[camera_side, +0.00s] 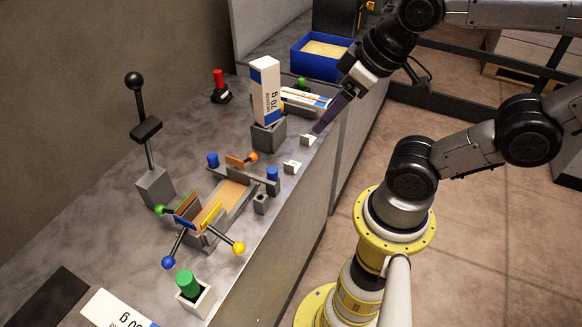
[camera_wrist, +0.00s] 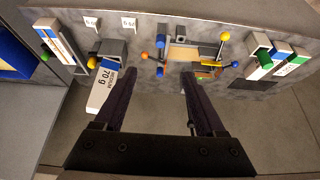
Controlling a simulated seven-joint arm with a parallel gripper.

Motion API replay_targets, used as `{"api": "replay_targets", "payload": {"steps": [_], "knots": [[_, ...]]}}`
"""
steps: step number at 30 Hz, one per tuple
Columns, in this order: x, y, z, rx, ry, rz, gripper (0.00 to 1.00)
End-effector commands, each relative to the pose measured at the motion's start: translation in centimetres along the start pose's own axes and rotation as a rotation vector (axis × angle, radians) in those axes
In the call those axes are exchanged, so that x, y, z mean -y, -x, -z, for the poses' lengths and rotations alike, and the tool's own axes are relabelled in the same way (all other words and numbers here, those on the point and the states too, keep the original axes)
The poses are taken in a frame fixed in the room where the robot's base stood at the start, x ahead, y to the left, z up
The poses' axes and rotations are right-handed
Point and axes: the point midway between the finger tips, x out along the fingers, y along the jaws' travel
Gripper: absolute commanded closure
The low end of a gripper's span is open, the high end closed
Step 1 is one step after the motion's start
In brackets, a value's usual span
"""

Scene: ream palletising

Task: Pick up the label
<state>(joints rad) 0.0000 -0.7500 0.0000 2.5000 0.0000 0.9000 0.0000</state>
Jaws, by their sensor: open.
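Two small white labels stand near the bench's front edge. In the side view one label (camera_side: 308,140) is just below my gripper's fingertips and the other label (camera_side: 292,167) is a little nearer the camera. In the wrist view they show as white squares with dark print, one label (camera_wrist: 92,23) and beside it another label (camera_wrist: 128,23), at the top left. Which one the task means I cannot tell. My gripper (camera_side: 322,124) points down towards the bench. In the wrist view its two dark fingers (camera_wrist: 159,76) are apart with nothing between them.
A tall white ream (camera_side: 265,90) marked 70 g stands on a grey block (camera_side: 268,135), close to my fingers. A blue bin (camera_side: 313,63) is at the back. A fixture with coloured knobs (camera_side: 232,190) and a green-capped holder (camera_side: 195,298) stand nearer the camera.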

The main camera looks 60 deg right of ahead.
Motion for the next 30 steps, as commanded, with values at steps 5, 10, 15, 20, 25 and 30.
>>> {"api": "replay_targets", "payload": {"steps": [5,10,15,20,25,30], "knots": [[0.0,0.0,0.0,-0.001,-0.041,0.0,0.28],[0.0,0.4,1.2,-0.023,-0.3,0.004,0.28],[-0.8,-1.4,4.2,0.044,-0.739,-0.035,0.28],[-3.0,-5.8,6.7,0.158,-1.18,-0.149,0.28],[-5.6,-11.1,7.1,0.272,-1.458,-0.287,0.28],[-7.2,-14.2,5.8,0.362,-1.513,-0.363,0.28]]}}
